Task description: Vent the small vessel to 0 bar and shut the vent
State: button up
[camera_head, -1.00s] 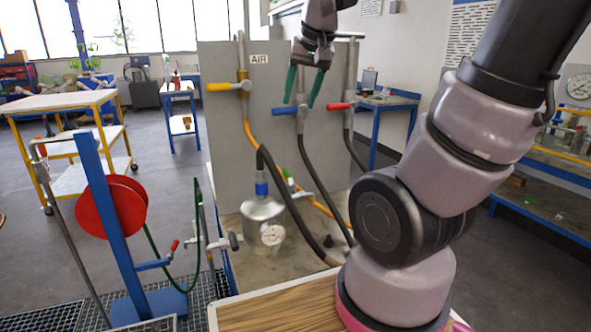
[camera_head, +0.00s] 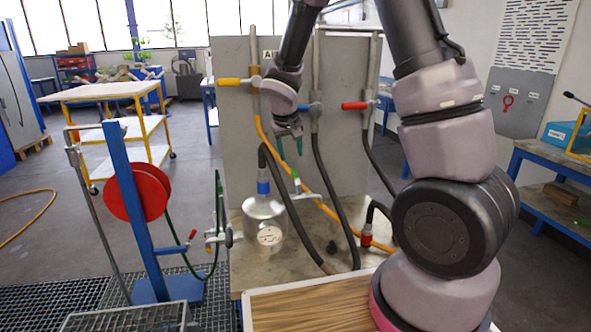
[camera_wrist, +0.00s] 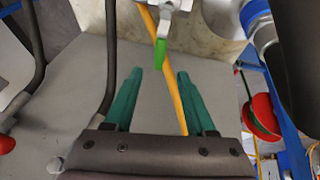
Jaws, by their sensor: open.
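The small vessel (camera_head: 262,212) is a grey metal pot with a round white gauge (camera_head: 270,235) on its front; the reading is too small to tell. A blue-banded hose end (camera_head: 263,187) stands on its top, and a blue band (camera_wrist: 255,17) shows at the upper right in the wrist view. A small valve with a green lever (camera_head: 296,178) is just right of the vessel's top. My gripper (camera_head: 290,146) is above this valve, pointing down. In the wrist view, the green lever (camera_wrist: 160,55) lies beyond the open, empty green fingers of my gripper (camera_wrist: 160,74), apart from them.
A grey panel (camera_head: 232,130) behind carries pipes with yellow (camera_head: 229,82), blue (camera_head: 294,107) and red (camera_head: 354,105) handles. Hoses hang around the vessel. A red reel (camera_head: 137,192) on a blue post stands left. A wooden top (camera_head: 315,308) lies in front.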

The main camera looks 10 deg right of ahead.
aim_at(294, 171)
jog(key=x, duration=0.8)
jog(key=shift+f, duration=0.1)
grip_shut()
dwell(1.2)
